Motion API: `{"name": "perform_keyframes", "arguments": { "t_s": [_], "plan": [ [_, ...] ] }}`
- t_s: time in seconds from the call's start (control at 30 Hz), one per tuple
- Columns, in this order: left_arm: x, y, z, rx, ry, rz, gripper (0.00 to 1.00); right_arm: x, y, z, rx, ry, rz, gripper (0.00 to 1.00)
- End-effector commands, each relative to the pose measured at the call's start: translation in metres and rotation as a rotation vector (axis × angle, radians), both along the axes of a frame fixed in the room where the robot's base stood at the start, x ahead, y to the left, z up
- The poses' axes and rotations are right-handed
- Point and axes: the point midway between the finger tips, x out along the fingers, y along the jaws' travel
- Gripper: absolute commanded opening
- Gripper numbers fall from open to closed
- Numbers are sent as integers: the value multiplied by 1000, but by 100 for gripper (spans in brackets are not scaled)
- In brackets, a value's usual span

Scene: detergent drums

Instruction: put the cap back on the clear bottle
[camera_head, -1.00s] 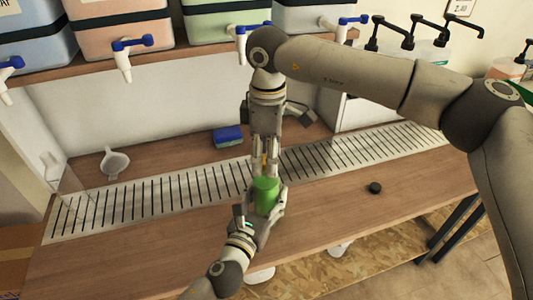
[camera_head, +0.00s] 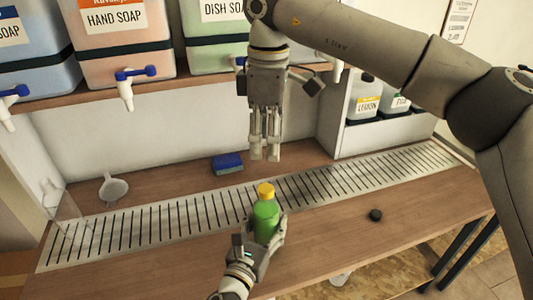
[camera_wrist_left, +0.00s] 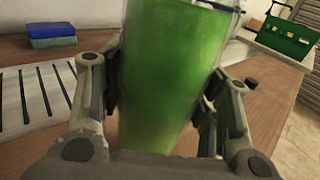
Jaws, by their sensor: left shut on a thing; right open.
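A clear bottle (camera_head: 266,220) filled with green liquid stands upright near the front of the counter, with a yellow cap (camera_head: 266,190) on its top. Whether the cap is screwed tight cannot be told. My left gripper (camera_head: 264,238) is shut around the bottle's lower body. In the left wrist view the bottle's green body (camera_wrist_left: 170,75) fills the space between the fingers, and its top is out of frame. My right gripper (camera_head: 265,157) is open and empty, pointing down above the cap and apart from it.
A slotted drain strip (camera_head: 120,225) runs along the wooden counter. A small black round piece (camera_head: 376,215) lies to the right. A blue sponge (camera_head: 228,163), a white funnel (camera_head: 113,188) and a transparent container (camera_head: 62,208) stand behind. Soap drums with taps (camera_head: 125,40) sit on the shelf above.

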Motion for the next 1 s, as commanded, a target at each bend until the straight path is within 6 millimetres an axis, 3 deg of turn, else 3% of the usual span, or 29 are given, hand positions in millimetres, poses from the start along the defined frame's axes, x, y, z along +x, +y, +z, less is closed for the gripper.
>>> {"name": "perform_keyframes", "arguments": {
  "t_s": [0.33,0.37,0.53,0.87,1.0],
  "plan": [
    [0,0,0,-1,1,0,0,0,0,5,0,0,1,53],
    [0,0,0,-1,1,0,59,0,0,5,0,0,1,53],
    [0,0,0,-1,1,0,81,0,0,4,0,0,1,53],
    [-1,0,0,0,0,0,82,0,0,4,0,0,1,53],
    [-10,4,-1,-1,1,0,82,0,0,4,0,0,1,53]
  ]
}}
